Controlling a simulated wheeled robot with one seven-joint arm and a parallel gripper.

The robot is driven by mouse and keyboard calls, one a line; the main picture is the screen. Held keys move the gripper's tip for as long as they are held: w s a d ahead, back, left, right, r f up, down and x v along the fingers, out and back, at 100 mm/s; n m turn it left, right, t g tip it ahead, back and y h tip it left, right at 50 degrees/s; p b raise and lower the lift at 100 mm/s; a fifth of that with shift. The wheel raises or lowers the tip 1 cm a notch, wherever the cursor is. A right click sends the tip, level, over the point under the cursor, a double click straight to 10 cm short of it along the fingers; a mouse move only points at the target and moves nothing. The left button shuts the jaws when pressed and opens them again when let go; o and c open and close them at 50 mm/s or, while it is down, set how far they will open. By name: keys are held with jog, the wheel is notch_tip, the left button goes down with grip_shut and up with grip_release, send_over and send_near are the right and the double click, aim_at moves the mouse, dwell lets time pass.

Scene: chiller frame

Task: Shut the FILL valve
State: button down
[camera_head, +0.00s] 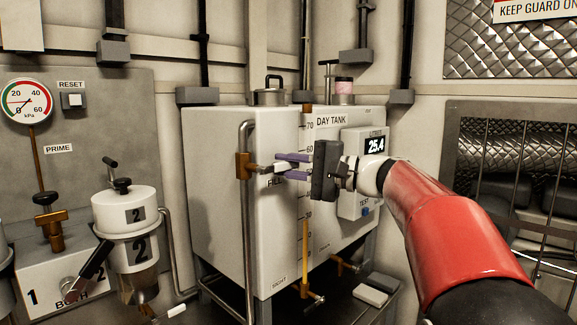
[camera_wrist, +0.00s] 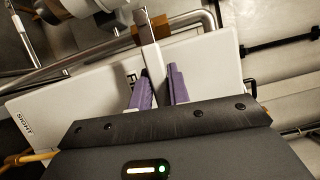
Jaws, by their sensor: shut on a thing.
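The FILL valve has a brass body (camera_head: 243,166) on the upright steel pipe at the day tank's front left corner. Its pale lever (camera_head: 263,169) sticks out to the right, across the pipe. My gripper (camera_head: 285,166) has its two purple fingers on the lever, one above and one below. In the wrist view, the lever (camera_wrist: 150,55) runs from the brass body (camera_wrist: 150,32) to between my fingers (camera_wrist: 160,90), which are shut on it. The FILL label (camera_wrist: 132,76) is partly hidden by the fingers and lever.
The white day tank (camera_head: 225,200) stands behind the gripper, with a display box (camera_head: 366,190) reading 25.4 litres close to my wrist. The steel pipe (camera_head: 249,270) runs down its left side. A filter housing (camera_head: 126,215) stands left. A barred guard (camera_head: 520,180) is at right.

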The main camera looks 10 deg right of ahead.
jog(key=c, duration=1.4)
grip_release()
jog(key=shift+d+f, duration=0.1)
jog(key=shift+f, duration=0.35)
jog(key=shift+o, duration=0.3)
jog(key=shift+r, duration=0.1)
jog(key=v, duration=0.7)
jog(key=shift+d+b, duration=0.3)
jog(key=shift+d, duration=0.05)
jog(key=shift+s, duration=0.15)
